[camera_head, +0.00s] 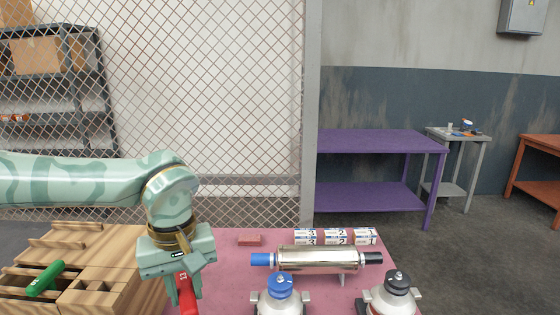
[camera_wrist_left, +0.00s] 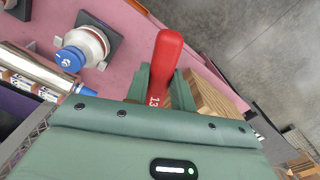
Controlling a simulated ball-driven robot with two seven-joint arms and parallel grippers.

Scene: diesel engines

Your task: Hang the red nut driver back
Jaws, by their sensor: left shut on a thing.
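My left gripper (camera_head: 186,284) is shut on the red nut driver (camera_head: 184,280), whose red handle carries a white number. In the left wrist view the red handle (camera_wrist_left: 166,62) stands between the green fingers (camera_wrist_left: 160,88), with "13" on it. The lower part of the driver is hidden by the gripper and the picture's bottom edge. A wooden tool block (camera_head: 110,262) with slots and compartments stands just left of the gripper. A green-handled tool (camera_head: 45,278) leans in it. My right gripper is not in view.
A blue-capped part (camera_head: 280,290) and a black-capped part (camera_head: 397,290) stand in front.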

